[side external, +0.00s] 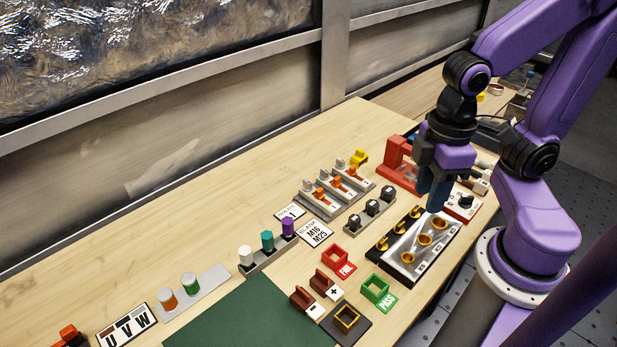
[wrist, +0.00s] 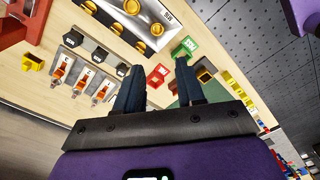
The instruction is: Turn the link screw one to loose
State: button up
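A dark terminal block (side external: 385,249) with a silver top stands on the bench at the right in the side view. It carries round brass screws (side external: 424,239) in a front row and more brass pieces on black parts behind. The brass screws show at the top of the wrist view (wrist: 157,29). The small labels are too small to read, so I cannot tell which is link screw one. My gripper (side external: 433,208) points down above the block's back right part, apparently clear of it. In the wrist view its two fingers (wrist: 161,65) are apart with nothing between them.
Red FAIL (side external: 338,261) and green PASS (side external: 378,291) holders lie in front. Orange-handled units (side external: 337,186) stand farther left. The back-left bench is clear.

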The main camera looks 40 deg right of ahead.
jog(key=w+a+m, duration=0.2)
jog(key=w+m, duration=0.5)
jog(key=m+y, duration=0.4)
jog(key=m, duration=1.8)
send_over(307, 181)
jog(key=d, duration=0.7)
jog(key=x, duration=1.7)
jog(key=shift+r, duration=0.1)
grip_shut()
